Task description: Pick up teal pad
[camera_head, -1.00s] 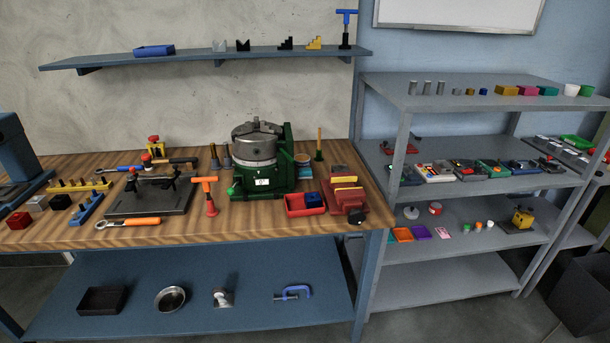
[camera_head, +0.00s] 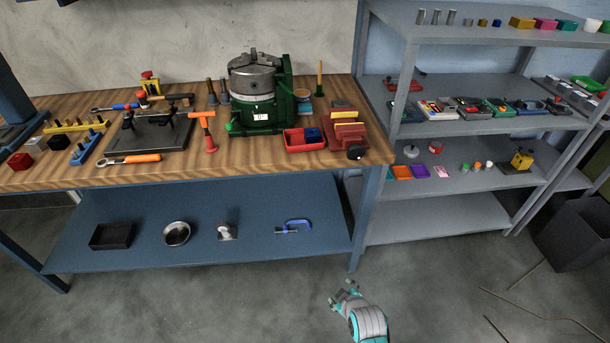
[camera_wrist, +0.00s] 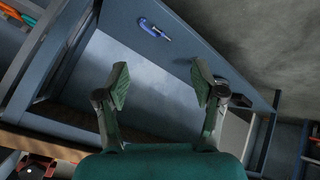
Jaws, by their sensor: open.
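A small flat teal-green piece (camera_head: 389,174), which looks like the teal pad, lies on the third shelf of the grey rack. It is at the left end of a row, left of an orange pad (camera_head: 402,172) and close to the rack's front post. My gripper (camera_head: 345,294) is low over the floor in front of the bench, well below and left of that row. In the wrist view my gripper (camera_wrist: 160,85) is open and empty, its two fingers wide apart. The teal piece does not show in the wrist view.
A purple pad (camera_head: 421,172) and a pink piece (camera_head: 442,171) lie right of the orange one. The rack's front post (camera_head: 385,135) and shelf boards bound the space. A teal block (camera_head: 567,26) sits on the top shelf.

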